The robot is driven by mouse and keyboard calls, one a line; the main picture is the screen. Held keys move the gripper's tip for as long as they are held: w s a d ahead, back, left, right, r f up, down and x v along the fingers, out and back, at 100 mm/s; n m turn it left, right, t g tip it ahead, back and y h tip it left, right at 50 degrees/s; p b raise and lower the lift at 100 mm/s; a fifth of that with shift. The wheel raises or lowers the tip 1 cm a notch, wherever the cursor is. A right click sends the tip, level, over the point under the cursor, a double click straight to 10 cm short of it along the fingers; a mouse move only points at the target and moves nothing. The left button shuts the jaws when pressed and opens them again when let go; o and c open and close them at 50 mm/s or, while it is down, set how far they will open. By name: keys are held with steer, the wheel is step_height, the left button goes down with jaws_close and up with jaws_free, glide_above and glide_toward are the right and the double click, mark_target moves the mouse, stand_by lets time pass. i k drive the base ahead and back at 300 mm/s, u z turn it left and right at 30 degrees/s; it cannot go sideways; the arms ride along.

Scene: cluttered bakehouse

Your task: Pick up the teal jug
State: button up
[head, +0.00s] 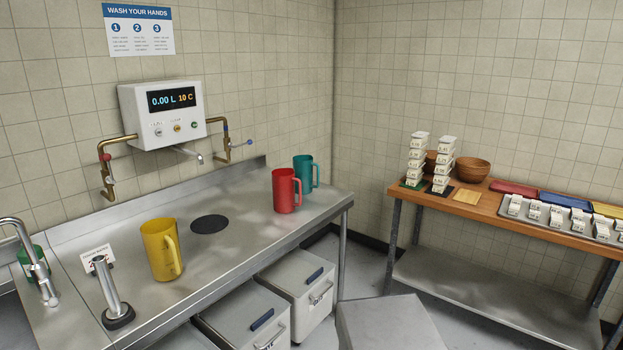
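The teal jug (303,172) stands upright on the steel counter (240,245), near its far right end by the wall. Its handle points right. The red jug (285,190) stands just in front of it and to the left, hiding part of its lower left side. A yellow jug (160,250) stands farther left on the counter. My gripper is not in view.
A black disc (209,224) lies on the counter below a wall-mounted water meter (160,115). A tap (38,265) and a green jug (27,262) are at the left. Lidded bins (295,295) stand underneath. A wooden table (480,205) holds stacked blocks, bowls and trays.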

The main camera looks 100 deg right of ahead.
mark_target(302, 165)
steer(key=k, duration=1.9)
steer(key=z, duration=1.45)
steer(key=i, duration=1.05)
steer(key=z, duration=0.05)
